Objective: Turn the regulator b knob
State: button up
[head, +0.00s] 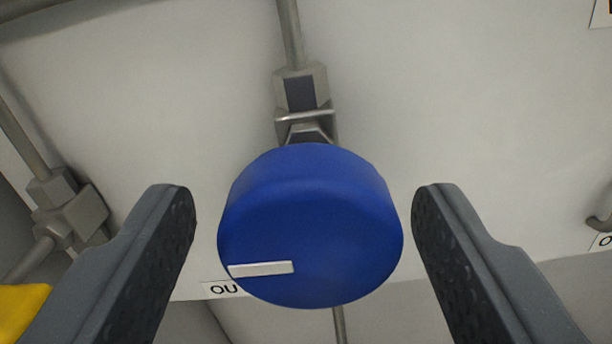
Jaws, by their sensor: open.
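A large round blue knob (315,225) fills the middle of the head view, with a white marker line on its face pointing left. No label naming it as regulator b can be read. My gripper (307,215) is open, with one dark finger to the left of the knob and the other to the right. A gap shows between the knob and each finger, so neither appears to touch it. Behind the knob, a metal fitting and pipe (302,92) run up the panel.
A pale panel (460,110) lies behind the knob. A metal pipe fitting (70,210) is at the left, with a yellow part (20,308) below it. A partly hidden label reading "OU" (224,288) is below the knob. A pipe end (600,223) shows at the right edge.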

jog(key=shift+w+d, duration=0.15)
jog(key=shift+w, duration=0.5)
jog(key=c, duration=1)
jog(key=shift+o, duration=0.2)
jog(key=shift+s+r, duration=0.1)
